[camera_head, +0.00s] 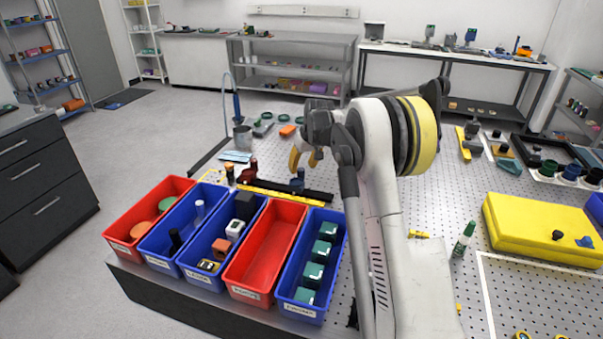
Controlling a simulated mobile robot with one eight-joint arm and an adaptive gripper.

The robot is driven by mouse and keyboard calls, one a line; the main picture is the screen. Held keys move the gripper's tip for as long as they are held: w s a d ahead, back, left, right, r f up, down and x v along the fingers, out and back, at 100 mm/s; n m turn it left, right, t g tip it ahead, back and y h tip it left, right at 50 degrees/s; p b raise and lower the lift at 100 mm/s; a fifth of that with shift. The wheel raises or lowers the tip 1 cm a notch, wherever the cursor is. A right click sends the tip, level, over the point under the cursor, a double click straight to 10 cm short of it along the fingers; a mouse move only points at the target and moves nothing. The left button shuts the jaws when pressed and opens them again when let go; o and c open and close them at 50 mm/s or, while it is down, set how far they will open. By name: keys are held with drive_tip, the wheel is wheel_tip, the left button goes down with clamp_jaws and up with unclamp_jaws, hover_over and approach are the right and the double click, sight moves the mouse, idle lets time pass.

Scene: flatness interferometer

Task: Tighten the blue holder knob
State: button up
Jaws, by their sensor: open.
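My gripper (304,160) is at the end of my white arm, above the perforated table (440,214). Its yellow fingertips point down and are apart, with nothing seen between them. A small dark blue knob-like part (297,183) stands just below the fingertips, beside a long black bar. It looks apart from the fingers, but the gap is hard to judge. Whether this is the blue holder knob I cannot tell. Another small blue knob (585,241) sits on the yellow case at the right. Dark blue round parts (572,172) stand at the far right.
Red and blue bins, among them a red bin (266,246), line the table's near left edge. A black bar (290,192) lies behind them. A metal cup (243,137) stands farther back. The yellow case (530,227) and a green bottle (463,240) are right of my arm.

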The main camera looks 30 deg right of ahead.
drive_tip(key=shift+x, duration=1.05)
drive_tip(key=shift+c, duration=0.4)
clamp_jaws()
